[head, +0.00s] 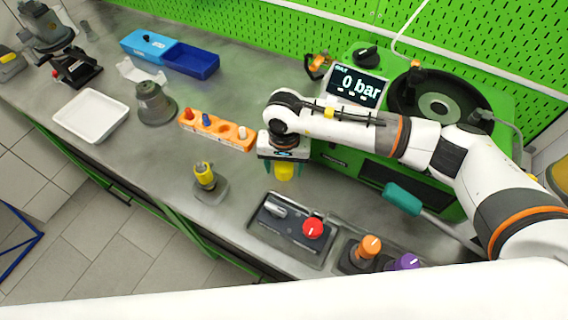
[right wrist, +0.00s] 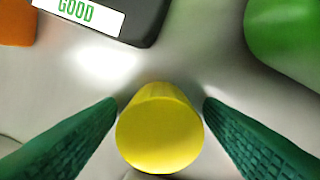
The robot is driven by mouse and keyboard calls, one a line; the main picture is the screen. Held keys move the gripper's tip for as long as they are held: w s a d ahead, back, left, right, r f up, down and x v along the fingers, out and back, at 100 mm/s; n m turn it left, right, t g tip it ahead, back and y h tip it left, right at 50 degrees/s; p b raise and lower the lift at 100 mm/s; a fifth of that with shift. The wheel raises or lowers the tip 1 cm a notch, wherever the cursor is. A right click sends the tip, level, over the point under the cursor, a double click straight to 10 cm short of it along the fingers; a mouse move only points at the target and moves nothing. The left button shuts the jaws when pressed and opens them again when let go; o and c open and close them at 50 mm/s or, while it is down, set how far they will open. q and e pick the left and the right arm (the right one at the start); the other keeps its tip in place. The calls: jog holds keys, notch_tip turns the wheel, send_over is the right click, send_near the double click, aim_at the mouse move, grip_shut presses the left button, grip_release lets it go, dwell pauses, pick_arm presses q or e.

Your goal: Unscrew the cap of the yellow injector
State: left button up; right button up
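The yellow injector (head: 204,173) stands upright in a small grey holder near the table's front edge, with a narrow top end showing. My right gripper (head: 284,170) is to the right of it, pointing down, with its green fingers on both sides of a yellow cylinder (head: 284,173), which looks like the cap. In the right wrist view, the yellow cylinder (right wrist: 160,135) sits between the fingertips, which appear to press its sides. I cannot tell for sure whether it hangs clear of the table. My left gripper does not show.
An orange rack (head: 217,130) with small plugs lies left of the gripper. A control panel (head: 268,234) with a red knob (head: 312,228) is in front. Orange (head: 370,246) and purple (head: 406,262) capped injectors stand right. A green pump housing (head: 340,163) is close behind. A white tray (head: 91,115) is left.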

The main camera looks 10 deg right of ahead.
aim_at(284, 164)
jog(key=shift+r, duration=0.1)
jog(key=shift+r+p, duration=0.2)
jog(key=shift+p, duration=0.2)
notch_tip(284, 164, up, 12)
jog(key=b, duration=0.3)
